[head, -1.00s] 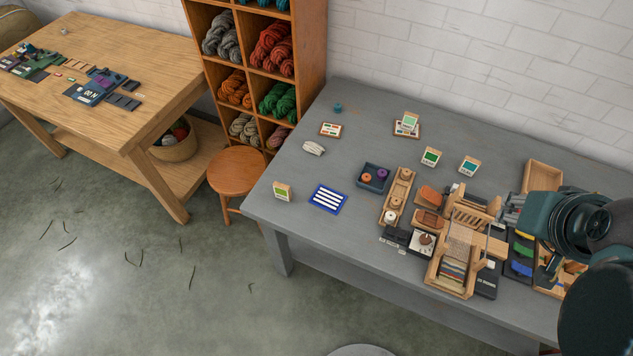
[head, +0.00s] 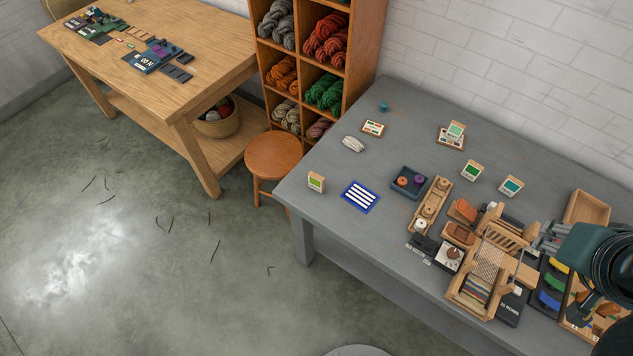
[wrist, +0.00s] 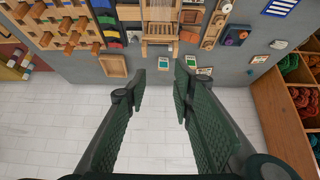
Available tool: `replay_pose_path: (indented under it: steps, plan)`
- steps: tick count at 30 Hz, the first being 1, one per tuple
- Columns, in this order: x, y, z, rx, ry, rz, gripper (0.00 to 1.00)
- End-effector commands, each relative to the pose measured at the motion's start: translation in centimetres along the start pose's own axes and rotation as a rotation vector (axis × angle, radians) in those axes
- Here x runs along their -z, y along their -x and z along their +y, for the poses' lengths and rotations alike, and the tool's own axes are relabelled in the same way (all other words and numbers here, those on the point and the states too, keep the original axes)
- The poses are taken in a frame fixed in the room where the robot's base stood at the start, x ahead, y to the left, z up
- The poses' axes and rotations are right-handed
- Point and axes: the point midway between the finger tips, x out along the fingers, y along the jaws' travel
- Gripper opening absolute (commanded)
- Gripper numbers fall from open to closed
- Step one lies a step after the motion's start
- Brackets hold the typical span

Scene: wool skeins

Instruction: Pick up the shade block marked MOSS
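Several small wooden blocks with coloured faces stand on the grey table; their lettering is too small to read, so I cannot tell which is marked MOSS. A mid-green block (head: 472,170) and a teal block (head: 511,186) stand right of centre. A pale green block (head: 456,130) stands on a card farther back. A yellow-green block (head: 316,182) stands near the left edge. My gripper (head: 549,238) is over the right part of the table, apart from the blocks. In the wrist view my gripper (wrist: 159,80) is open and empty, with two blocks (wrist: 191,61) (wrist: 205,71) beyond its right finger.
A wooden loom (head: 487,262) stands left of my gripper. A dark tray with spools (head: 409,183), a blue striped mat (head: 361,196) and an empty wooden tray (head: 587,206) lie around. A yarn shelf (head: 367,40) stands behind the stool (head: 273,155). The table's left part has free room.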

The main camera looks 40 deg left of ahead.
Motion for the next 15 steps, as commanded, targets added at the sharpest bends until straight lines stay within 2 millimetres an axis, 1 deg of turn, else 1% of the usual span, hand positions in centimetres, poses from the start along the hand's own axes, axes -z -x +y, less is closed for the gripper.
replay_pose_path:
  steps: [10,15]
  plan:
    - [0.01,-0.01,-0.02,0.0,0.001,0.0,0.28]
    - [0.28,-0.14,-0.42,0.006,0.015,-0.006,0.28]
